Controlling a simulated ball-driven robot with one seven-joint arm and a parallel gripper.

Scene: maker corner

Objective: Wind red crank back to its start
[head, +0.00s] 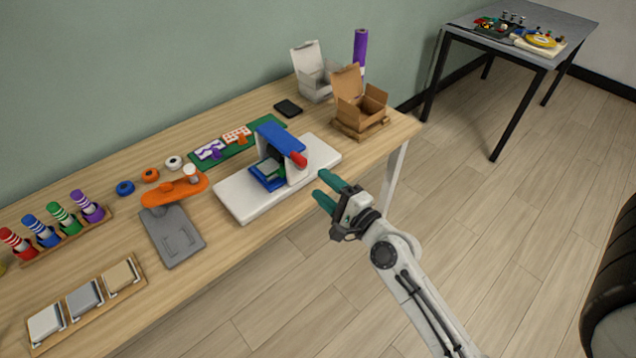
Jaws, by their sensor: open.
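The red crank handle (299,159) sticks out from the front right of a blue and white machine (275,138) on a white base plate (240,203). A blue block with a green top (268,174) sits in the machine's opening. My gripper (325,190) has green fingers, spread apart and empty. In the picture it is just below and to the right of the red crank, apart from it, by the table's front edge. The crank's arm behind the handle is hard to make out.
An open brown box (360,101) and a white box (313,77) stand at the back right. Striped cylinders (62,219) stand at the left. The floor in front is clear.

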